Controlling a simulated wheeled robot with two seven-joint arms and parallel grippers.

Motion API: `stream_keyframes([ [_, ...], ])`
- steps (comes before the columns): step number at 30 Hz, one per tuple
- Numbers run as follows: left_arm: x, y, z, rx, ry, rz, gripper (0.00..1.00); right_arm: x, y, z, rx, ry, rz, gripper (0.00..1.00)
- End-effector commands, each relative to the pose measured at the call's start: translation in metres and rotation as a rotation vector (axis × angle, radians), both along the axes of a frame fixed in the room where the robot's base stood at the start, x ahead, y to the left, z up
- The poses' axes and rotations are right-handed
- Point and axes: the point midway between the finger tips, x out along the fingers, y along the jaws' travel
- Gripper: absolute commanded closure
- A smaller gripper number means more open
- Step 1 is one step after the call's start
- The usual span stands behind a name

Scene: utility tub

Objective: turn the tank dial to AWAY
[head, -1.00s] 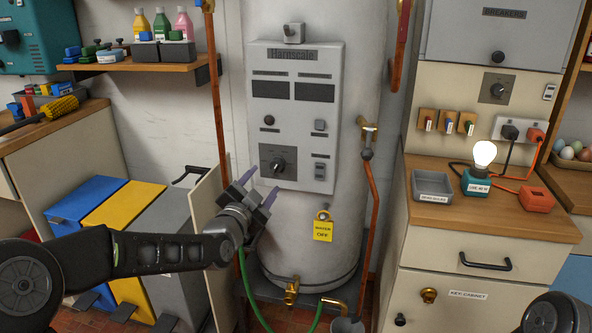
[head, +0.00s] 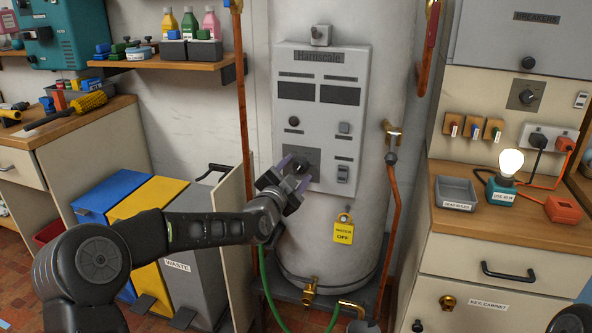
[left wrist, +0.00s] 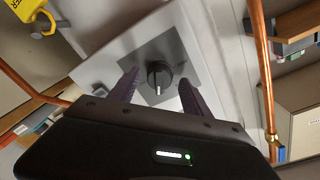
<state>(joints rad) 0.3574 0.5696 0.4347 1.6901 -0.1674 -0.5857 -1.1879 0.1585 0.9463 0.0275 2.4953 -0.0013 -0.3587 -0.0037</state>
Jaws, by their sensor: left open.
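The tank dial (head: 300,168) is a black knob on a dark grey plate, low on the tank's light grey control panel (head: 352,115). In the left wrist view the dial (left wrist: 159,75) shows between my left gripper's two purple fingers, with a pale pointer line on it. My left gripper (head: 291,178) is open, close in front of the dial, with a gap visible on each side of the knob. I cannot tell whether the fingertips reach past the knob's face. The lettering around the dial is too small to read. My right gripper is not in view.
A yellow "water off" tag (head: 343,232) hangs below the panel. A copper pipe (head: 243,110) runs left of the tank, and a valve pipe (head: 392,200) runs right of it. Switches (head: 343,172) sit right of the dial. Bins (head: 195,250) stand at lower left.

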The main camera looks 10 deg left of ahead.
Motion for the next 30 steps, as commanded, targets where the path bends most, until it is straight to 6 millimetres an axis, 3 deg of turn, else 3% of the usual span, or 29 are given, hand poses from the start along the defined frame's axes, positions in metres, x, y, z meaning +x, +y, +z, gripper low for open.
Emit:
stream_keyframes([
  [11, 0.0064, -0.001, -0.0004, 0.001, 0.0, 0.0, 0.44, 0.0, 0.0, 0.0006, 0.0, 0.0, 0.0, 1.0],
  [30, 0.0062, -0.0009, -0.0005, 0.001, 0.001, -0.001, 0.97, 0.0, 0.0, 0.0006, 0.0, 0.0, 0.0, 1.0],
])
